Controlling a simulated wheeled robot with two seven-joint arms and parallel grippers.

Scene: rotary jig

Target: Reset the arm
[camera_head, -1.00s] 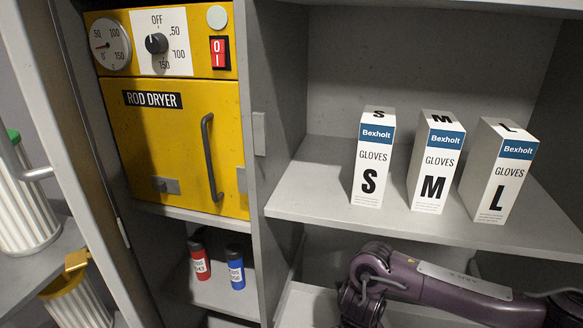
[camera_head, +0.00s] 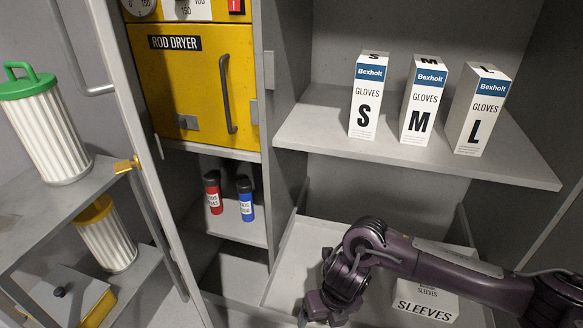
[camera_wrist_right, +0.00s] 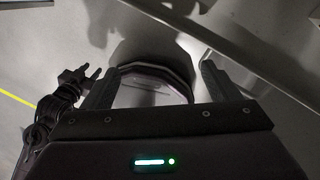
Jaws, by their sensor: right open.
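My right arm (camera_head: 440,268) reaches in from the right, in front of the lower shelf. Its wrist bends down to my right gripper (camera_head: 318,308) near the bottom edge, where the fingers are hard to make out. In the right wrist view, the two dark fingers of the right gripper (camera_wrist_right: 157,88) stand apart with nothing held between them. Behind them is a dark rounded part that I cannot identify, against a grey surface. My left gripper does not show in the head view.
Glove boxes S (camera_head: 368,97), M (camera_head: 424,102) and L (camera_head: 481,110) stand on the shelf above my arm. A sleeves box (camera_head: 425,302) lies partly behind it. Left are the yellow rod dryer (camera_head: 195,85), red (camera_head: 213,192) and blue (camera_head: 246,198) bottles, and ribbed canisters (camera_head: 48,138).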

